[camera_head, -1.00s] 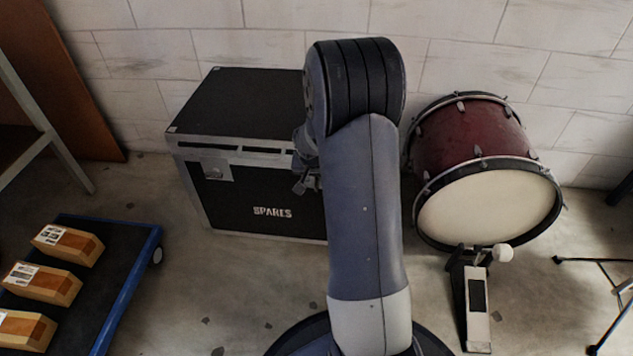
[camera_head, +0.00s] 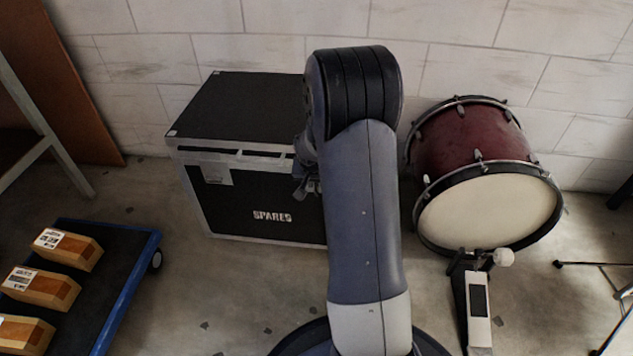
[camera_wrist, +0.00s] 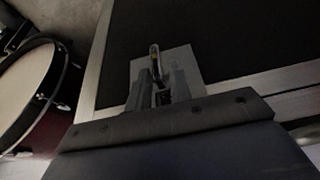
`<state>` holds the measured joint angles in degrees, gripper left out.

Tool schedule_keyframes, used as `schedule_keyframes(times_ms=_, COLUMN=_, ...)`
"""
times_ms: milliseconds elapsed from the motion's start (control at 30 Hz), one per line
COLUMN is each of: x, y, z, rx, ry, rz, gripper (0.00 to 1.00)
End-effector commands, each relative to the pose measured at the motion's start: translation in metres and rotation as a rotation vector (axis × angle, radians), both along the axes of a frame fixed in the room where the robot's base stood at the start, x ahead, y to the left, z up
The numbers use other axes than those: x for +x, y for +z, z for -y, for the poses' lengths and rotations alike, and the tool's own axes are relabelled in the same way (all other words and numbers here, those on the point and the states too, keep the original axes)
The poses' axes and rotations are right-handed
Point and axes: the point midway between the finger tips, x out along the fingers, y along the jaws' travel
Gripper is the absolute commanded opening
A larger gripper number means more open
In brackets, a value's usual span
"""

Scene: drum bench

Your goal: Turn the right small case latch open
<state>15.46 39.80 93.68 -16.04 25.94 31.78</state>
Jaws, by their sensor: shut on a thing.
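The black case (camera_head: 235,195) marked SPARES, with metal edges, stands against the wall, its lid down. Its left latch plate (camera_head: 214,174) shows on the front; the right latch is hidden behind my arm in the head view. In the wrist view the right latch's metal plate (camera_wrist: 192,62) and its upright turning piece (camera_wrist: 154,58) show on the case's dark face. My gripper (camera_wrist: 162,88) is shut on the latch piece, one finger on each side. How far the latch is turned is hard to tell.
A red bass drum (camera_head: 487,205) with a pedal (camera_head: 479,305) stands right of my arm. Bare floor lies between trolley and case.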

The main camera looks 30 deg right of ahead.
Motion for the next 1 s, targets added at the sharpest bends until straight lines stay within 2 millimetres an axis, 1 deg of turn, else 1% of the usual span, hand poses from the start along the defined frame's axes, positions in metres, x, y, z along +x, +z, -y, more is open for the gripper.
schedule_keyframes(times_ms=367, x=-0.0017, y=0.0001, z=0.0020, rx=0.055, ry=-0.004, rz=0.037, gripper=0.00)
schedule_keyframes(times_ms=1000, x=-0.0059, y=-0.0048, z=0.0083, rx=0.287, ry=-0.004, rz=0.196, gripper=0.00)
